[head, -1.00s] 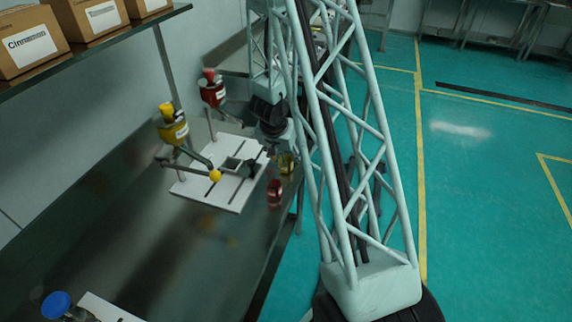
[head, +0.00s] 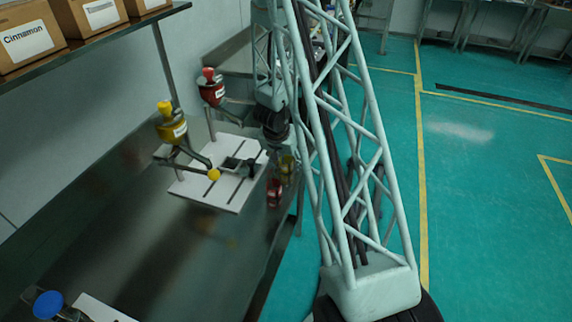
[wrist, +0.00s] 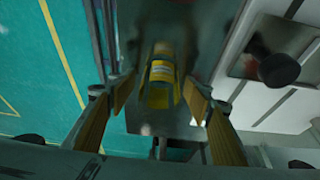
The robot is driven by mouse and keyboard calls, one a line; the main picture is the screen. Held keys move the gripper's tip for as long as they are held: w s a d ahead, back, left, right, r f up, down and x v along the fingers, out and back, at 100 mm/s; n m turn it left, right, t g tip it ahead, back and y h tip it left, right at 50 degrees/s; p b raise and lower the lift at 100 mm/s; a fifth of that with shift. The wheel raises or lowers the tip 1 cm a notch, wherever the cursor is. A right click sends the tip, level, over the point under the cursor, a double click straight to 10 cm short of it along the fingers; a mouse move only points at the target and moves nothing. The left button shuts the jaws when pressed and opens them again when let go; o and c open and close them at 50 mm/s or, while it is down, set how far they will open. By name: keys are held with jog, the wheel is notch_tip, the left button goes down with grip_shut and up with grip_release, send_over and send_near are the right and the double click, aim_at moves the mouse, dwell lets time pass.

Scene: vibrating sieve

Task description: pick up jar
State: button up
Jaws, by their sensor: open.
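A small jar with a yellow label (wrist: 160,84) shows in the wrist view, between the two fingers of my gripper (wrist: 158,92). The fingers are apart, with a visible gap on each side of the jar. In the head view this yellow jar (head: 287,168) stands near the right edge of the steel table, partly hidden by my arm. My gripper is mostly hidden behind my arm's lattice in the head view.
A white slotted plate (head: 225,195) with a sieve device lies left of the jars. Boxes (head: 100,14) sit on a shelf above. The table's front-left middle is mostly clear.

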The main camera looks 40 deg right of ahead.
dwell(0.3)
jog(key=c, duration=1)
jog(key=shift+o, duration=0.2)
jog(key=shift+r, duration=0.2)
notch_tip(320, 180, up, 18)
jog(key=p, duration=1.1)
jog(key=shift+f, duration=0.2)
